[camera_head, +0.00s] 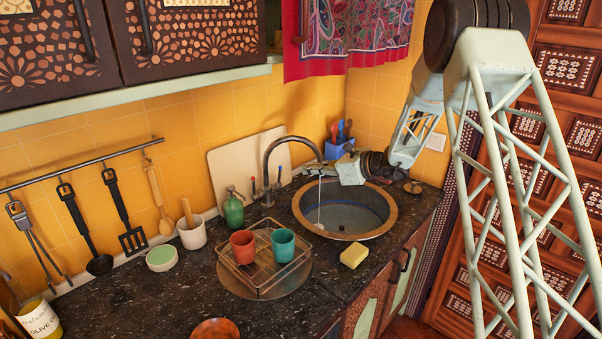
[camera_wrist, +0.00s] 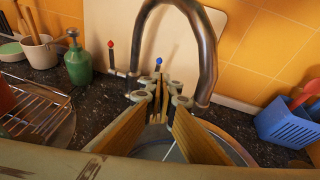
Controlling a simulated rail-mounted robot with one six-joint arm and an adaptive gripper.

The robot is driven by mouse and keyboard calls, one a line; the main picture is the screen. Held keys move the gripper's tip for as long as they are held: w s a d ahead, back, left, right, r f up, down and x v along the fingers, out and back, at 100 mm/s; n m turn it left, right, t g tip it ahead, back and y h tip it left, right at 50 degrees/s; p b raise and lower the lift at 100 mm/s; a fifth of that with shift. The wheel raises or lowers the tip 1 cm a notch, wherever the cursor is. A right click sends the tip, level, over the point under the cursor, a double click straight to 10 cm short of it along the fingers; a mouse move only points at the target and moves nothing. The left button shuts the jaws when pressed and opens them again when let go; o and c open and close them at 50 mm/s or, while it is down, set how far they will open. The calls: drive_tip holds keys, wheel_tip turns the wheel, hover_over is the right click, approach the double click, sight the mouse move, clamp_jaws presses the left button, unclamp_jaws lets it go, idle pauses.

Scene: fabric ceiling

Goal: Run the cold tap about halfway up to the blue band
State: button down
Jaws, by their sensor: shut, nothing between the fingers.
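The arched metal tap (camera_head: 285,142) stands behind the round sink basin (camera_head: 301,209). A thin stream of water (camera_head: 319,200) falls from its spout into the basin. A blue band (camera_head: 375,203) runs around the inner wall; the exact water level is hard to tell. The blue-tipped cold lever (camera_head: 279,175) and a red-tipped lever (camera_head: 253,186) stand by the tap. In the wrist view my gripper (camera_wrist: 160,98) is shut and empty, its fingertips appearing just in front of the blue-tipped lever (camera_wrist: 158,63). Whether they touch it is unclear.
A wire rack (camera_head: 262,285) with a red cup (camera_head: 243,246) and a teal cup (camera_head: 283,244) stands left of the basin. A green bottle (camera_head: 233,211) is near the levers. A yellow sponge (camera_head: 353,255) lies at the front, and a blue caddy (camera_head: 338,149) stands behind.

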drive_tip(key=shift+s+d+r, duration=0.35)
drive_tip(key=shift+d+r, duration=0.15)
drive_tip(key=shift+d, duration=0.1)
drive_tip(key=shift+s+d+r, duration=0.35)
drive_tip(key=shift+d+r, duration=0.1)
drive_tip(key=shift+d, duration=0.15)
